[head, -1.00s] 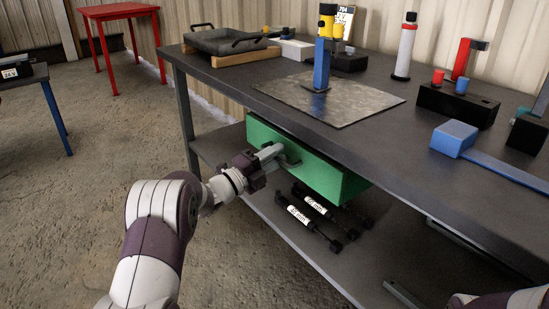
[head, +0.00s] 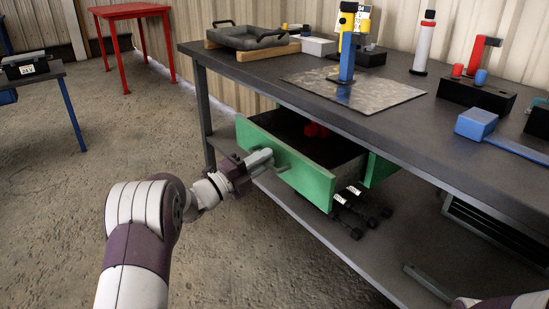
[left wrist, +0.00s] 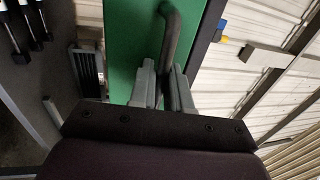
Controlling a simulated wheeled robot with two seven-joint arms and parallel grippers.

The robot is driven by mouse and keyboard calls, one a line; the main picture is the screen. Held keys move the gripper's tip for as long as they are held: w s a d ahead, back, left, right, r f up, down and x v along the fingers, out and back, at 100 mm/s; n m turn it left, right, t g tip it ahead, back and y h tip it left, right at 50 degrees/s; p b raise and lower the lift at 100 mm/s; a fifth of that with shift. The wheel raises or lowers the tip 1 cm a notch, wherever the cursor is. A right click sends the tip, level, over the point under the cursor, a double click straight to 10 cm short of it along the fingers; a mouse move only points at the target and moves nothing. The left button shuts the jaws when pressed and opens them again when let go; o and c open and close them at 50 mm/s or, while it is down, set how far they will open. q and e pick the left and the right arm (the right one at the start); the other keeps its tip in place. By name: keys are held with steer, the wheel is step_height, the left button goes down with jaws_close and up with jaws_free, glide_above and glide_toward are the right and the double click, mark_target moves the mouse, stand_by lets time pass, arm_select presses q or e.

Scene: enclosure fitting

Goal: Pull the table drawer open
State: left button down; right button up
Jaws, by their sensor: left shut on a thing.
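The green table drawer (head: 290,165) stands pulled out from under the dark workbench top (head: 390,115), and its dark inside shows with a red thing (head: 316,130) in it. My left gripper (head: 262,160) is at the drawer's front, shut on its handle. In the left wrist view the grey bar handle (left wrist: 172,40) runs down between the fingers of the gripper (left wrist: 164,85), with the green drawer front (left wrist: 130,45) behind it. Part of my right arm (head: 500,301) shows at the lower right edge of the head view; its gripper is out of view.
Black cylinders with white labels (head: 355,205) lie on the lower shelf (head: 330,245) below the drawer. On the bench top are a grey tray (head: 248,37), a blue and yellow post (head: 347,50) on a metal plate, and a white bottle (head: 422,48).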

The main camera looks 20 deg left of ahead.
arm_select(q)
steer(key=r+v, duration=0.1)
steer(key=v, duration=0.6)
steer(key=shift+s+a+r, duration=0.2)
steer(key=shift+s+a, duration=0.1)
steer(key=shift+s, duration=0.1)
steer(key=c, duration=1.3)
jaws_free()
steer(key=shift+a, duration=0.1)
steer(key=p+v, duration=0.3)
steer(key=v, duration=0.9)
steer(key=shift+s+a+f, duration=0.15)
steer(key=shift+s, duration=0.1)
